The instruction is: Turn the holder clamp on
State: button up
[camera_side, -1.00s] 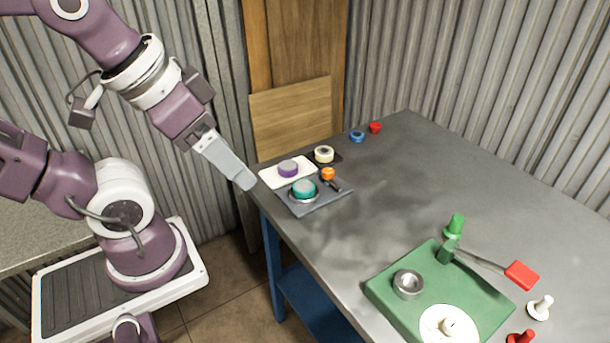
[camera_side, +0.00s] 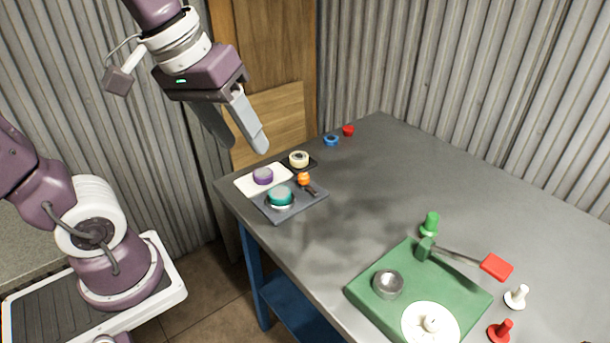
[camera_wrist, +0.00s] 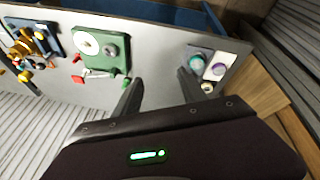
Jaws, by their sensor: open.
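Which part is the holder clamp is not certain from the pictures. A dark grey plate (camera_side: 285,214) at the table's far left corner bears a teal round piece (camera_side: 280,196) and a short black lever with an orange knob (camera_side: 304,179). A green plate (camera_side: 375,303) nearer the front bears a metal ring (camera_side: 388,284), a white disc (camera_side: 418,331) and a lever with a red handle (camera_side: 496,267). My gripper (camera_side: 245,147) is open and empty, raised above the far left corner. In the wrist view my fingers (camera_wrist: 158,74) are apart, with the teal piece (camera_wrist: 197,60) to their right.
A white plate with a purple piece (camera_side: 263,176) and a cream ring (camera_side: 299,159) adjoin the dark plate. Blue (camera_side: 331,140) and red (camera_side: 348,130) pieces lie behind. Green (camera_side: 430,224), white (camera_side: 516,297) and red (camera_side: 501,331) pegs stand around the green plate. The table's middle is clear.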

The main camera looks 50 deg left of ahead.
jog(key=w+a+f+n+g, duration=0.1)
jog(key=w+a+f+n, duration=0.15)
jog(key=w, duration=0.35)
jog(key=w+a+f+n+g, duration=0.1)
jog(key=w+a+n, duration=0.1)
jog(key=w+n, duration=0.3)
jog(key=n+g, duration=0.2)
jog(key=n, duration=0.6)
send_over(304, 175)
jog(key=shift+m+y, duration=0.25)
jog(key=shift+y, duration=0.05)
jog(key=f, duration=1.4)
jog(key=shift+s+d, duration=0.2)
notch_tip(304, 175, down, 7)
jog(key=shift+w+a+f, duration=0.1)
jog(key=shift+w+a, duration=0.05)
jog(key=shift+f, duration=0.45)
grip_shut()
